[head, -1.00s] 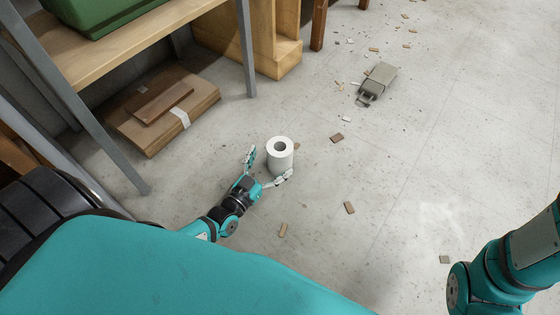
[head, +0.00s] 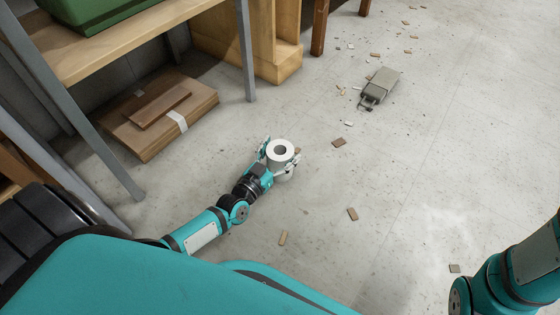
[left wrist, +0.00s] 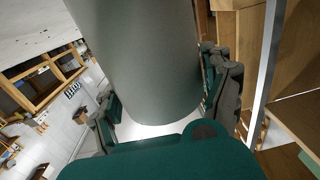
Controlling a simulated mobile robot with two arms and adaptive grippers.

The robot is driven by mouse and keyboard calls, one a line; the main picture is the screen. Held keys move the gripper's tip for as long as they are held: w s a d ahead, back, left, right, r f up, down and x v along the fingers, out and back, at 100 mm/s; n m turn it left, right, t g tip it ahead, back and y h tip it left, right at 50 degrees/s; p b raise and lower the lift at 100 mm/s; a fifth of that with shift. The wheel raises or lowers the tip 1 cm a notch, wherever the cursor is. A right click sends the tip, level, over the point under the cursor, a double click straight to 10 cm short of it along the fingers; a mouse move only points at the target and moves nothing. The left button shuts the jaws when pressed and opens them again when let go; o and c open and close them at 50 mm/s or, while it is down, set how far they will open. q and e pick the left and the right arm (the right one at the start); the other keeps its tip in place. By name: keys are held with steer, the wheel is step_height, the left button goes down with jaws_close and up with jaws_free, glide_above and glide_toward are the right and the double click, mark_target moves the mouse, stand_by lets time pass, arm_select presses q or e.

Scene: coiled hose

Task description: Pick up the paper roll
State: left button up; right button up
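The white paper roll (head: 281,153) stands upright on the floor in the head view, its dark core hole facing up. My left gripper (head: 278,160) has one finger on each side of it, close against its wall. In the left wrist view the roll (left wrist: 150,60) fills the upper middle as a large grey cylinder. The left gripper's fingers (left wrist: 165,100) lie along both its sides and appear to touch it. Whether its base is off the floor I cannot tell. My right arm shows at the lower right of the head view, its gripper out of frame.
A shelf with grey metal legs (head: 245,55) and flattened cardboard (head: 165,120) are at the left. A wooden box frame (head: 270,60) stands behind. A grey metal object (head: 380,84) and several small brown chips lie on the floor, which is mostly clear at the right.

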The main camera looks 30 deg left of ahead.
arm_select(q)
steer(key=c, duration=0.7)
steer(key=shift+r, duration=0.1)
